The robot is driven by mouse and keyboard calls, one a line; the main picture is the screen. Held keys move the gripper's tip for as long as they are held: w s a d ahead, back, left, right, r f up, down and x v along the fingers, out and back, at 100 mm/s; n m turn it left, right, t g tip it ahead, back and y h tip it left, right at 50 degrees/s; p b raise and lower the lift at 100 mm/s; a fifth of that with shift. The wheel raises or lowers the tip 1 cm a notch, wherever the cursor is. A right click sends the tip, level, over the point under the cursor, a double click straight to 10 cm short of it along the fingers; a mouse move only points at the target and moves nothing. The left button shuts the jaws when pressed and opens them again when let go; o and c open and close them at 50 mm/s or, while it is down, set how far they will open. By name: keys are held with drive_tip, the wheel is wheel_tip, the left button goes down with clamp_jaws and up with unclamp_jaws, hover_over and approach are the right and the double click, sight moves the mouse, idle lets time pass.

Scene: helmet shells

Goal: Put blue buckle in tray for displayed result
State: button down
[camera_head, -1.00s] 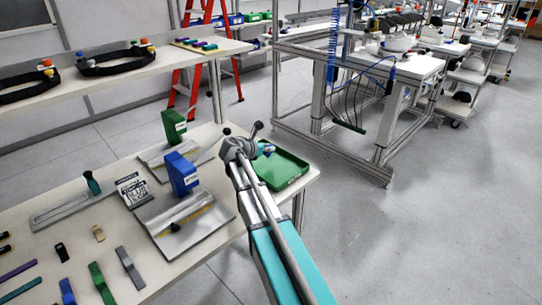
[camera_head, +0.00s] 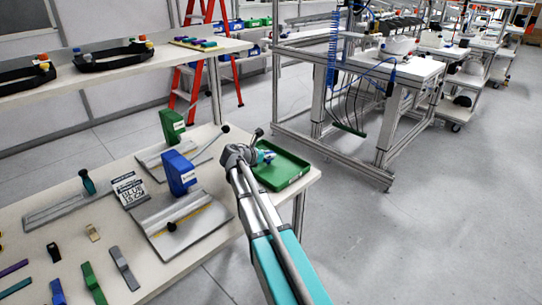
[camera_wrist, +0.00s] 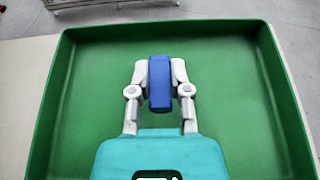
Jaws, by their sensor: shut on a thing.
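In the wrist view my gripper (camera_wrist: 160,92) is shut on the blue buckle (camera_wrist: 160,84), a small blue block between its two pale fingers. The buckle and fingers appear over the floor of the green tray (camera_wrist: 75,100). I cannot tell whether the buckle touches the tray floor. In the head view the green tray (camera_head: 296,180) lies at the right end of the workbench, and my gripper (camera_head: 268,157) is over its left part. The buckle is too small to make out there.
A blue display box (camera_head: 179,174) and a green display box (camera_head: 171,126) stand on metal plates left of my arm. The tray's right side is empty.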

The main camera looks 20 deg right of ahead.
drive_tip(key=shift+f, duration=0.15)
drive_tip(key=c, duration=0.6)
unclamp_jaws()
drive_tip(key=shift+s+a+r, duration=0.1)
drive_tip(key=shift+a+r, duration=0.1)
drive_tip(key=shift+r, duration=0.1)
drive_tip(key=shift+p+v, duration=1.45)
drive_tip(key=shift+v, duration=2.05)
drive_tip(key=shift+f, duration=0.1)
drive_tip(key=shift+s, duration=0.15)
